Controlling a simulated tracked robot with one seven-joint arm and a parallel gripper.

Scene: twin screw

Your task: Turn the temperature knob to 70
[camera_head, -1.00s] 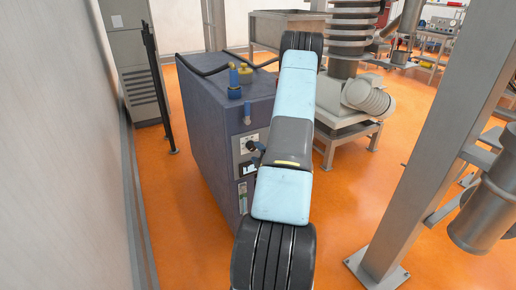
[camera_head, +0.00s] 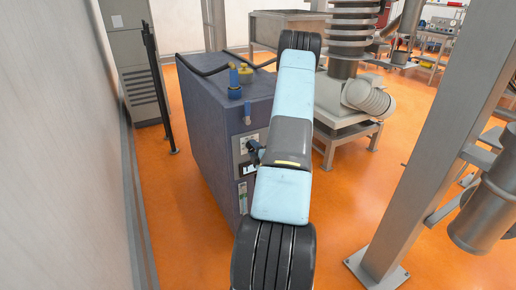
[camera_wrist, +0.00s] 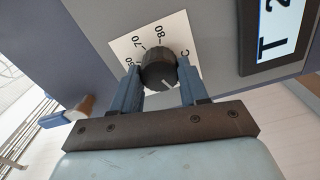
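The temperature knob (camera_wrist: 158,72) is black and ribbed, with a short pale mark on its face toward the lower right in the wrist view. Behind it is a white scale plate (camera_wrist: 122,44) with the figures 70 and 80 readable; other figures are partly hidden. My gripper (camera_wrist: 160,77) has its two blue fingers on either side of the knob. I cannot tell whether both fingers press on it. In the head view my gripper (camera_head: 254,152) is at the cabinet's front panel, and my arm partly hides the panel.
The blue-grey cabinet (camera_head: 208,132) bears the knob. A lit display (camera_wrist: 281,30) showing a T and a cut-off number is beside the scale plate. A blue-handled valve (camera_wrist: 67,115) is to the left. A metal post (camera_head: 428,170) stands to the right; orange floor lies between.

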